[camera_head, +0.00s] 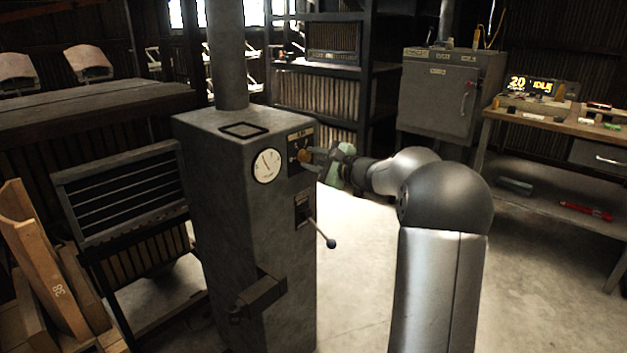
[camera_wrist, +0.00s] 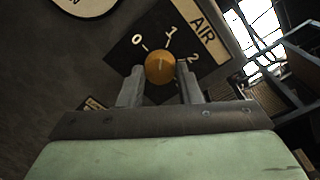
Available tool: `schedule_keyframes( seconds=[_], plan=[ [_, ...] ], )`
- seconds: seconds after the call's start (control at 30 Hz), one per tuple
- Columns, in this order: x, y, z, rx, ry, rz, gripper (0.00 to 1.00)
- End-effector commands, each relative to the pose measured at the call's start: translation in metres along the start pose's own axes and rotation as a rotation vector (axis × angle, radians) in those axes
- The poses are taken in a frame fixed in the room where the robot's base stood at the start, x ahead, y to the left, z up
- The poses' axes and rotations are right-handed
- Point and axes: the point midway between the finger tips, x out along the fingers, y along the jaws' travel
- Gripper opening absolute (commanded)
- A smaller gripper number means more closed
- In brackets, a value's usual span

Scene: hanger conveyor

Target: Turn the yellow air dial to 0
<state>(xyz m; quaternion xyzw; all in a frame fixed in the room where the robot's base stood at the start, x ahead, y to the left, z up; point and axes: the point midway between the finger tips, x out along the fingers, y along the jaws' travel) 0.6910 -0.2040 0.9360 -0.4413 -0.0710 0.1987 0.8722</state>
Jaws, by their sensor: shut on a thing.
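The yellow air dial (camera_wrist: 159,68) sits on a dark plate marked AIR with the positions 0, 1 and 2 in the wrist view. The two fingers of my gripper (camera_wrist: 160,83) stand on either side of the dial and are shut on it. A faint pointer line on the dial is directed up towards the 1, though it is small. In the head view the dial (camera_head: 303,155) is on the upper right face of the grey cabinet (camera_head: 240,200), and my gripper (camera_head: 318,155) reaches it from the right.
A round white gauge (camera_head: 266,166) is left of the dial. Below it, a lever with a ball end (camera_head: 331,243) sticks out from the cabinet. A workbench (camera_head: 560,125) stands at the right with a display reading 20 IDLE. The floor (camera_head: 355,260) between is clear.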

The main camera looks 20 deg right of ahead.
Motion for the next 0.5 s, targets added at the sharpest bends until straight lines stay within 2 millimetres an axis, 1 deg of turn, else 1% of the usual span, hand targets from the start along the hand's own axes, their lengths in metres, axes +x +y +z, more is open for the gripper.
schedule_keyframes(
  seconds=[0.03, 0.5],
  plan=[
    [0.0003, 0.0086, -0.0056, -0.05, 0.001, -0.001, 0.08],
    [0.0002, 0.0079, -0.005, -0.489, 0.026, -0.008, 0.08]
  ],
)
